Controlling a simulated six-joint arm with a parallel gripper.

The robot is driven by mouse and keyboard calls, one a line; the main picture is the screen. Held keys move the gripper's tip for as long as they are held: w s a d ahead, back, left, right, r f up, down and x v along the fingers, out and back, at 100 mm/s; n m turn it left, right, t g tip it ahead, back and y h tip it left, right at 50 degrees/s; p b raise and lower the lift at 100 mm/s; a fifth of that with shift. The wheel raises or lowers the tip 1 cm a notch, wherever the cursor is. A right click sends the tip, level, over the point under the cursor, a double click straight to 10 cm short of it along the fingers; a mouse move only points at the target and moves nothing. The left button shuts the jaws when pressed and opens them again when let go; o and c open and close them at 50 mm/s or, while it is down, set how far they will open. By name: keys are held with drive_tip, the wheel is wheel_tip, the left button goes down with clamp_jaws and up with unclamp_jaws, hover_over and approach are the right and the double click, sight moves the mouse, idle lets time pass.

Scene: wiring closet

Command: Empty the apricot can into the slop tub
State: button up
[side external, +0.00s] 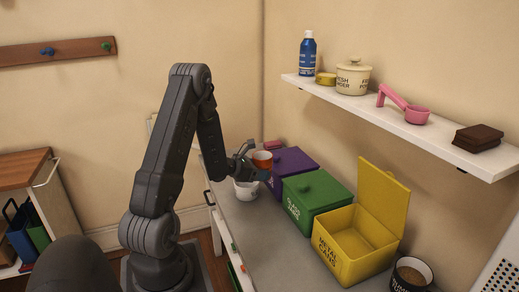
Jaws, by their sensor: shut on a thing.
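My gripper (247,166) is at the far part of the counter, small in view, and shut on an orange can (262,156), which I take to be the apricot can. The can is partly hidden by the gripper, and its exact tilt and contents cannot be told. A white tub (246,189) stands on the counter just below the gripper, partly hidden by it; it looks like the slop tub, though no label can be read.
Purple (290,167), green (316,196) and open-lidded yellow (352,250) bins line the wall right of the gripper. The yellow one reads "METAL CANS". A dark pot (409,275) stands at front right. A shelf (440,139) holds jars and a pink scoop. The counter (272,240) left of the bins is clear.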

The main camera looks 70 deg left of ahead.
wheel_tip(320, 180, down, 6)
drive_tip(key=a+n+t+h, duration=0.2)
drive_tip(key=n+t+h, duration=0.2)
drive_tip(key=n, duration=0.7)
drive_tip(key=shift+s+a+r+n+h, duration=0.15)
drive_tip(key=shift+s+a+n+h, duration=0.15)
drive_tip(key=shift+h, duration=0.2)
drive_tip(key=shift+s+a+r+n+t, duration=0.1)
drive_tip(key=shift+a+r+n+t, duration=0.25)
drive_tip(key=shift+n, duration=0.5)
drive_tip(key=shift+a+r+n+t, duration=0.1)
drive_tip(key=shift+n+t, duration=0.45)
drive_tip(key=shift+n, duration=0.3)
